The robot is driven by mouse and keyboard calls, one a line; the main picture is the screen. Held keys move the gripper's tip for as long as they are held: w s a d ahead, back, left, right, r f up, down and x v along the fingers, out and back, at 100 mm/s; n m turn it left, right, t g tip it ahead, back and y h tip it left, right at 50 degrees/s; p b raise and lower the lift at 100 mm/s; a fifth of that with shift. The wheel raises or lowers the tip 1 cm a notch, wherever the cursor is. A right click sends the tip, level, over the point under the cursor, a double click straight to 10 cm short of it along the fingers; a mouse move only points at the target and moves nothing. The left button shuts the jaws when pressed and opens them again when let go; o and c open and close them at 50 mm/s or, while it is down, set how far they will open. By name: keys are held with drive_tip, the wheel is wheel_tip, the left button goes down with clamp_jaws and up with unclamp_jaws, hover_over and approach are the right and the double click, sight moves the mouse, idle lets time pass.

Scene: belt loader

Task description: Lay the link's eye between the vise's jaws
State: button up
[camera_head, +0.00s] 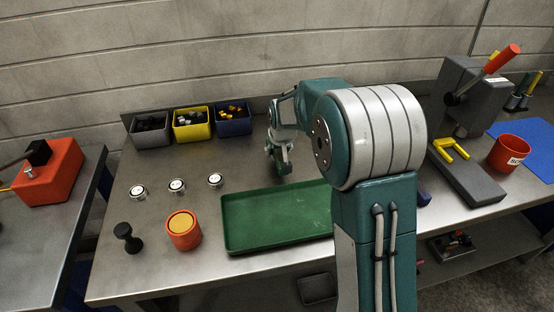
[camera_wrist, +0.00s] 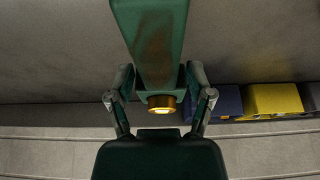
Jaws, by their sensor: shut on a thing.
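My gripper (camera_head: 281,152) hangs over the back middle of the steel bench. It is shut on a green link (camera_wrist: 150,45), which lies between its two fingers in the wrist view (camera_wrist: 160,80). The link is a worn green bar with brown scuffs, and a brass ring (camera_wrist: 161,103) shows at its near end. In the head view the link is small and mostly merges with the gripper. I cannot make out a vise with its jaws. A dark blue piece (camera_head: 424,195) shows beside my arm, which hides most of it.
An empty green tray (camera_head: 232,246) lies in front of my gripper. Grey (camera_head: 151,141), yellow (camera_head: 192,134) and blue (camera_head: 232,131) bins stand behind. Several round white-topped parts, a red cup (camera_head: 184,241) and a black knob (camera_head: 128,238) stand left. A lever press (camera_head: 464,95) stands right.

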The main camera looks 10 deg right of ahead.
sight(277, 159)
drive_tip(key=shift+w+f, duration=0.2)
wheel_tip(277, 159, down, 3)
drive_tip(key=shift+w+f, duration=0.1)
drive_tip(key=o, duration=1.3)
drive_tip(key=shift+f, duration=0.1)
